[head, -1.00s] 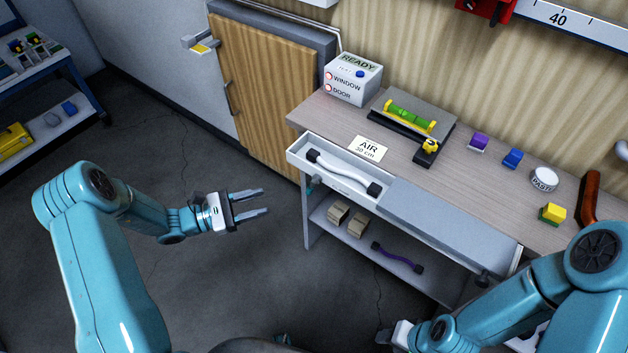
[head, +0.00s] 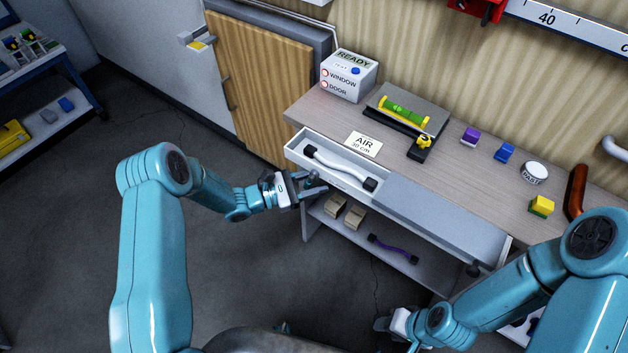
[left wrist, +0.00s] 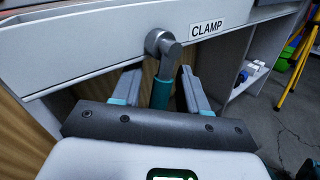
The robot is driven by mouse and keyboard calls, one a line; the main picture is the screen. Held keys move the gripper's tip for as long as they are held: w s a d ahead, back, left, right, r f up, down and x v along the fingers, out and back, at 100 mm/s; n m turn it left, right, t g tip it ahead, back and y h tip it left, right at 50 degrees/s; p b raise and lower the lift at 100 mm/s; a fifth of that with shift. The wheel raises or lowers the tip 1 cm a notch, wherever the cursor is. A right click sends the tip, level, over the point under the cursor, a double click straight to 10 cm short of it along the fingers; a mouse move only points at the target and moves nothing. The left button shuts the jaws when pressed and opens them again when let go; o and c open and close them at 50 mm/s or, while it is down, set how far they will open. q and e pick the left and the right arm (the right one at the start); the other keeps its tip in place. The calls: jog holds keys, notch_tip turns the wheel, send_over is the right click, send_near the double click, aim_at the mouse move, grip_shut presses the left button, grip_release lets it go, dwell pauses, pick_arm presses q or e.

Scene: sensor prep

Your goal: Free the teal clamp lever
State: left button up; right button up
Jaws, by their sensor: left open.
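The clamp lever shows in the left wrist view as a grey pivot with a teal handle (left wrist: 161,92) hanging below the drawer front, beside the white CLAMP label (left wrist: 207,28). My left gripper (head: 314,187) is open at the left end of the bench front. In the left wrist view its two fingers (left wrist: 160,84) stand on either side of the handle. I see a gap on the right side; contact on the left cannot be told. In the head view the gripper mostly hides the lever. My right gripper (head: 388,324) is low at the front, its jaws unclear.
The open drawer (head: 294,150) holds a white hose (head: 340,168) with black ends. Below, a shelf carries beige boxes (head: 345,211) and a purple hose (head: 392,249). A wooden cabinet door (head: 265,90) stands left of the bench. The floor at left is clear.

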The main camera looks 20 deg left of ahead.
pick_arm(q)
jog(key=shift+s, duration=0.1)
grip_shut()
jog(key=n+b, duration=0.1)
jog(key=b, duration=0.1)
jog(key=d+n+t+h+b, duration=0.1)
jog(key=n+b, duration=0.1)
jog(key=shift+s, duration=0.1)
grip_release()
jog(key=shift+r, duration=0.15)
jog(key=shift+t, duration=0.3)
jog(key=b+v, duration=0.2)
jog(key=v, duration=1.4)
jog(key=shift+a, duration=0.15)
